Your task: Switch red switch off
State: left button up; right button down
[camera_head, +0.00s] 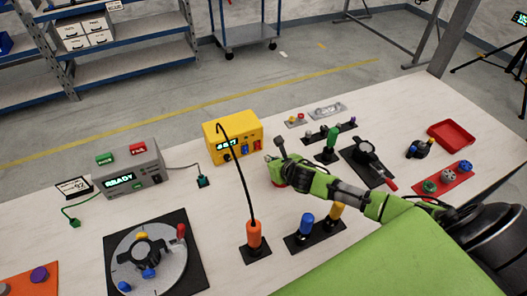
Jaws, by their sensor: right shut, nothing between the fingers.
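A yellow box (220,131) with a lit display stands at the middle of the table. On its front are a blue switch (246,148) and, to its right, a small red switch (258,145). I cannot tell the red switch's position at this size. My right gripper (271,160) is at the end of the green arm from the right. It is shut and empty, just right of and in front of the red switch, seemingly apart from it. My left gripper is not in view.
An orange plug (254,234) with a black cable stands in front of the yellow box. A grey READY box (130,170) is at left. Blue and yellow knobs, a green-handled lever (331,139) and a red tray (451,133) are around my right arm.

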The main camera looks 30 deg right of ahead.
aim_at(258, 146)
jog(key=shift+w+d+f+p, duration=0.1)
jog(key=shift+w+f, duration=0.2)
jog(key=shift+w, duration=0.6)
jog(key=shift+w+f+p, duration=0.1)
jog(key=shift+w+f, duration=0.15)
jog(key=shift+w, duration=0.7)
jog(key=shift+w+d+f+p, duration=0.1)
jog(key=shift+w+f, duration=0.2)
jog(key=shift+w, duration=0.6)
jog(key=shift+w+f+t+b, duration=0.15)
jog(key=shift+f+t+b, duration=0.25)
jog(key=shift+b, duration=0.55)
jog(key=shift+w+r, duration=0.1)
jog(key=shift+r, duration=0.25)
